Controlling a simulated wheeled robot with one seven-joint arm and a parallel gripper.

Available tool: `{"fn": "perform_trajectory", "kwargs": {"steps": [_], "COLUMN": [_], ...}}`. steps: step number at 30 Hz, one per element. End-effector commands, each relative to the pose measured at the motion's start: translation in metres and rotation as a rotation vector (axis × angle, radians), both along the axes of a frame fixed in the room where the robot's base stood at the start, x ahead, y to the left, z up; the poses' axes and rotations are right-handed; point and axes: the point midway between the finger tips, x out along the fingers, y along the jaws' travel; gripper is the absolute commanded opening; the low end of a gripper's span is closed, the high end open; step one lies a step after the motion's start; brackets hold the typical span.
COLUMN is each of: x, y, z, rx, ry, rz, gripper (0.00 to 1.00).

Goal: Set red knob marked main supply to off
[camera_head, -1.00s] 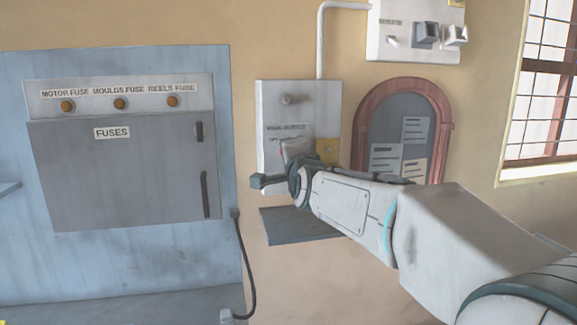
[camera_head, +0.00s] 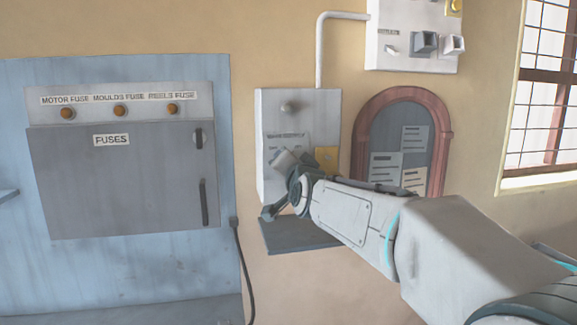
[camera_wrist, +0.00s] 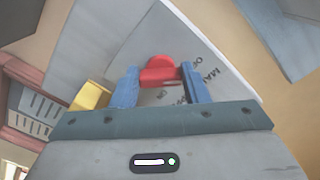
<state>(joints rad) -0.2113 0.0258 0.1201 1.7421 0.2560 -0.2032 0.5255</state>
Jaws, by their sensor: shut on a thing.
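The red knob (camera_wrist: 158,70) shows in the wrist view on the pale face of the supply box (camera_wrist: 120,45). My gripper (camera_wrist: 160,82) has its two blue fingers on either side of the knob, shut on it. Lettering beside the knob includes "MAIN", running at a slant in this view; the knob's exact setting is hard to tell. In the head view the grey-white supply box (camera_head: 265,125) hangs on the wall, and my tilted gripper (camera_head: 283,160) is at its lower front. The knob is hidden there behind my gripper.
A yellow part (camera_wrist: 88,95) sits on the box beside my fingers. A small grey shelf (camera_head: 295,237) is below the box. An arched notice board (camera_head: 400,105) is to the right, a switch box (camera_head: 400,55) above it. The grey fuse cabinet (camera_head: 115,185) stands left.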

Motion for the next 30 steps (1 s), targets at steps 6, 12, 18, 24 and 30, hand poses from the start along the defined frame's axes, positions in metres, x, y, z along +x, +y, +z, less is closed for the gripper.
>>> {"fn": "perform_trajectory", "kwargs": {"steps": [6, 12, 18, 24, 30], "x": [0.0, 0.0, 0.0, 0.0, -0.014], "y": [0.0, 0.0, 0.0, 0.0, -0.004], "z": [0.0, 0.0, 0.0, 0.0, 0.0], "rx": [-0.012, -0.011, -0.011, -0.01, -0.01], "ry": [-0.003, -0.004, -0.003, -0.003, -0.006], "rz": [0.0, 0.001, 0.0, 0.0, 0.0], "gripper": [0.18, 0.18, 0.63, 0.63, 0.63]}}
